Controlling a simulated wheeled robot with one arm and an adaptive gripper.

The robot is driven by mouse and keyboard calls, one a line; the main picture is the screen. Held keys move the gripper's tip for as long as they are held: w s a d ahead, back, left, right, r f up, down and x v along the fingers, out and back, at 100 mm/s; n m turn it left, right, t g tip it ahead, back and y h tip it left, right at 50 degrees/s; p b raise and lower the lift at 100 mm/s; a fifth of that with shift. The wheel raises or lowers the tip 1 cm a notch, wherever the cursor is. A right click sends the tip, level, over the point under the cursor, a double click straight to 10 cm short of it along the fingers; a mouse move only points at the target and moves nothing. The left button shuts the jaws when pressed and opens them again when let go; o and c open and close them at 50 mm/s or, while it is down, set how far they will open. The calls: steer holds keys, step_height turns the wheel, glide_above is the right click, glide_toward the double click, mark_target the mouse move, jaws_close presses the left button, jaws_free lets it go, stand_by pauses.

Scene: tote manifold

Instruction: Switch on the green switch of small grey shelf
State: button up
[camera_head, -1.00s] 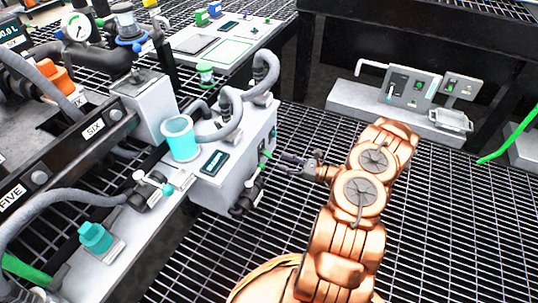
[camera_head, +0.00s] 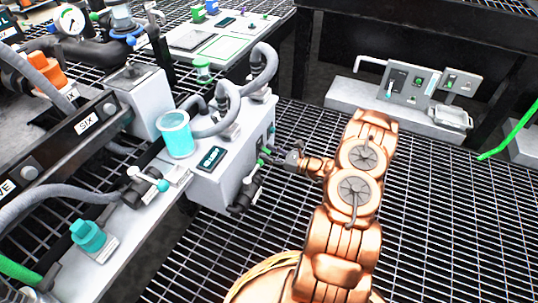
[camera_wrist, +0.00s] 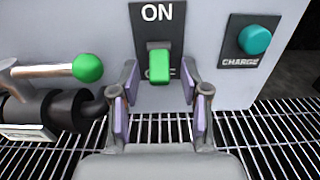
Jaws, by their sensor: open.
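The green switch (camera_wrist: 158,66) is on a black plate on the front of the grey box in the wrist view. Its handle points down, away from the "ON" label and over the mostly hidden lower label. My gripper (camera_wrist: 159,77) is open and empty, with one finger on each side of the switch handle. I cannot tell whether either finger touches it. In the head view my gripper (camera_head: 287,158) is close to the right face of the small grey shelf (camera_head: 228,182); the switch is hard to make out there.
A teal "CHARGE" button (camera_wrist: 255,39) is right of the switch. A valve with a green-knobbed lever (camera_wrist: 88,67) sticks out on the left. Grey hoses and a teal cup (camera_head: 176,135) are on the shelf top. Open grating floor (camera_head: 450,200) lies to the right.

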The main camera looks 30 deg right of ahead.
mark_target(266, 150)
jaws_close()
stand_by(0.3)
steer(key=shift+r+p, duration=0.3)
steer(key=shift+p, duration=0.6)
steer(key=shift+r+g+p, duration=0.1)
steer(key=shift+g+p, duration=0.25)
steer(key=shift+g, duration=0.05)
steer(key=g+p, duration=0.1)
steer(key=p, duration=0.1)
steer(key=g+h+p, duration=0.1)
steer(key=shift+s+r+h+p, duration=0.15)
steer(key=shift+r+h+p, duration=0.15)
steer(key=shift+p, duration=0.05)
steer(key=r+g+h+p, duration=0.1)
steer(key=g+p, duration=0.1)
steer(key=p, duration=0.1)
steer(key=shift+r, duration=0.1)
steer(key=g+h+p, duration=0.1)
steer(key=p, duration=0.1)
steer(key=g+h+p, duration=0.1)
steer(key=g+p, duration=0.1)
steer(key=p, duration=0.1)
steer(key=shift+r, duration=0.4)
steer(key=shift+g+h+p, duration=0.3)
steer(key=shift+g+p, duration=0.2)
steer(key=shift+p, duration=0.5)
steer(key=shift+f, duration=0.1)
